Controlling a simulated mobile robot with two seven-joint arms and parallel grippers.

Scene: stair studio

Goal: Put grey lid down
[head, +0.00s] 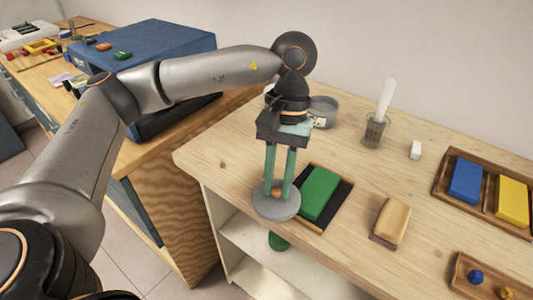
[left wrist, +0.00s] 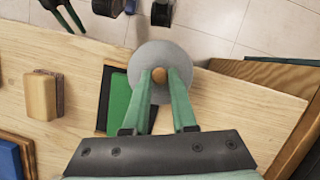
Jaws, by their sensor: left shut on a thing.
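My left gripper (head: 277,192) is shut on the wooden knob (left wrist: 159,76) of the round grey lid (head: 277,206). The fingers point down and the lid looks level. In the head view the lid overlaps the table's front edge and the corner of the black tray. In the left wrist view the lid (left wrist: 150,59) also overlaps the table edge, with floor beyond. I cannot tell how high it is. A round grey metal container (head: 323,112) stands behind the gripper, partly hidden by it. Green finger-like parts (left wrist: 64,14), perhaps my right gripper, show cut off in the left wrist view.
A green block (head: 319,192) lies on the black tray (head: 341,201) beside the lid. A wooden tray (head: 444,188) holds blue and yellow blocks. Bare tabletop lies between.

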